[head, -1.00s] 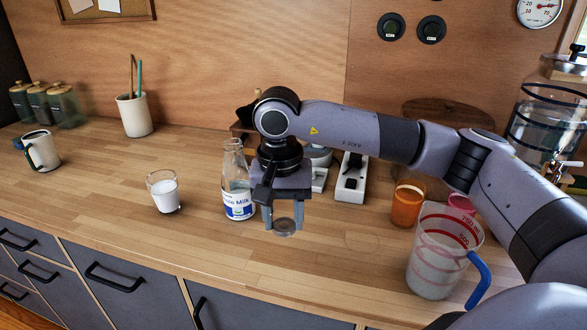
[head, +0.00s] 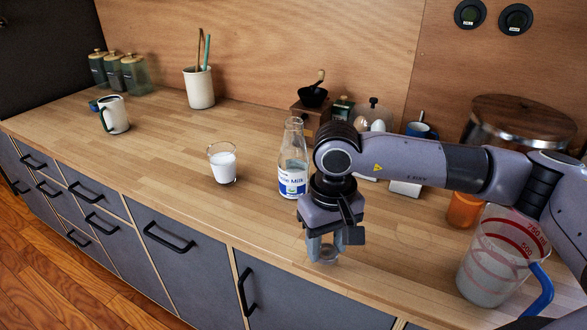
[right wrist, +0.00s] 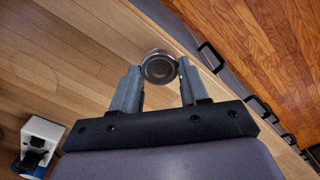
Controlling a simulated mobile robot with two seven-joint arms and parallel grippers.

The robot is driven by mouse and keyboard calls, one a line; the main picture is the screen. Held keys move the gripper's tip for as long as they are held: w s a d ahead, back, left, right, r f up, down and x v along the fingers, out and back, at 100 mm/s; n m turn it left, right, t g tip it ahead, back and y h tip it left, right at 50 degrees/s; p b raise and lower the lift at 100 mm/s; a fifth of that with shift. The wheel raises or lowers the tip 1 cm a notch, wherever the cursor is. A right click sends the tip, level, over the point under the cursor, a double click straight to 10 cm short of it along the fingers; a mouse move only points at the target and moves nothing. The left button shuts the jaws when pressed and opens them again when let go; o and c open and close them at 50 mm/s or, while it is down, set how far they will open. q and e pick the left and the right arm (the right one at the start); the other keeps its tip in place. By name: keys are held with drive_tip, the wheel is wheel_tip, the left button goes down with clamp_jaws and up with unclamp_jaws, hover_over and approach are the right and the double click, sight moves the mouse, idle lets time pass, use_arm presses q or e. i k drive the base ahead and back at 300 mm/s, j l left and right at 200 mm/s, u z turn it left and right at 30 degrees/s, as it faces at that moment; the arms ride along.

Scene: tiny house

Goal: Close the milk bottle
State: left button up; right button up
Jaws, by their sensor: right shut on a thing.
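The milk bottle (head: 293,172) stands upright on the wooden counter, clear glass with a white and blue label and a narrow neck. No cap shows on its mouth. My right gripper (head: 326,250) points down in front of the bottle and to its right, near the counter's front edge. It is shut on a small round lid (head: 328,252). In the right wrist view the lid (right wrist: 160,67) sits between the tips of my right gripper (right wrist: 158,70), its round face toward the camera. Lid and bottle are apart. My left gripper is not in view.
A glass of milk (head: 223,163) stands left of the bottle. A measuring jug (head: 490,265) and an orange cup (head: 464,210) stand at the right. A coffee grinder (head: 312,105) is behind the bottle.

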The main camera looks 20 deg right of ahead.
sight(294, 159)
drive_tip(key=i+j, duration=0.1)
drive_tip(key=j, duration=0.2)
drive_tip(key=i+j, duration=0.25)
drive_tip(key=j, duration=0.3)
drive_tip(key=z, duration=1.3)
